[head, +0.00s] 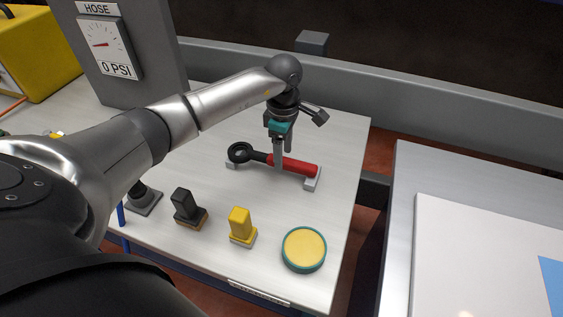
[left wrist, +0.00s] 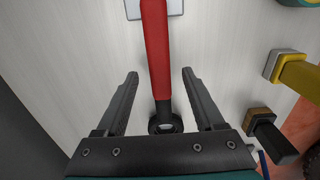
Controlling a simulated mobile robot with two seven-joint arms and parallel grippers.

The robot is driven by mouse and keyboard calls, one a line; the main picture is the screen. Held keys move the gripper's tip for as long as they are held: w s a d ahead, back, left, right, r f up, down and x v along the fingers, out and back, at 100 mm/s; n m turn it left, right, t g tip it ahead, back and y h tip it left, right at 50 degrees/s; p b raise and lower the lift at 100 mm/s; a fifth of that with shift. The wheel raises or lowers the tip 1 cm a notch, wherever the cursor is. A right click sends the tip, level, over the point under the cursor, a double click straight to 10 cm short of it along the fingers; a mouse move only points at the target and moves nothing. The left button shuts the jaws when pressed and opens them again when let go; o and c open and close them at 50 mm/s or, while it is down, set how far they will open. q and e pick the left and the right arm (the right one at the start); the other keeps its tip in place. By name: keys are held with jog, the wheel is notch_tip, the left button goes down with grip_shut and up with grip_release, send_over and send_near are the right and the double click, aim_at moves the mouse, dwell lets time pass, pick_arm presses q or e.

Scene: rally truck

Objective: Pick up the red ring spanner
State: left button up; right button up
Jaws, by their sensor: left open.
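The red ring spanner (head: 295,166) lies across two small grey rests on the white table (head: 215,127). Its red handle points right and its black ring end is at the left. My left gripper (head: 280,163) is above the spanner near where the red handle meets the black shank. In the left wrist view the spanner (left wrist: 156,50) runs between the two open fingers of my left gripper (left wrist: 160,75), with a gap on each side. The ring is partly hidden behind the gripper body there. My right gripper is not in view.
A yellow block (head: 241,224), a black block (head: 186,205) and a round yellow-topped tin (head: 304,249) stand near the front edge. A grey panel with a hose gauge (head: 105,45) stands at the back left. A separate surface (head: 470,230) is at the right.

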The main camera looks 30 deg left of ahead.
pick_arm(q)
jog(key=shift+f, duration=0.9)
jog(key=shift+c, duration=0.2)
grip_shut()
jog(key=shift+r, duration=0.1)
dwell(0.4)
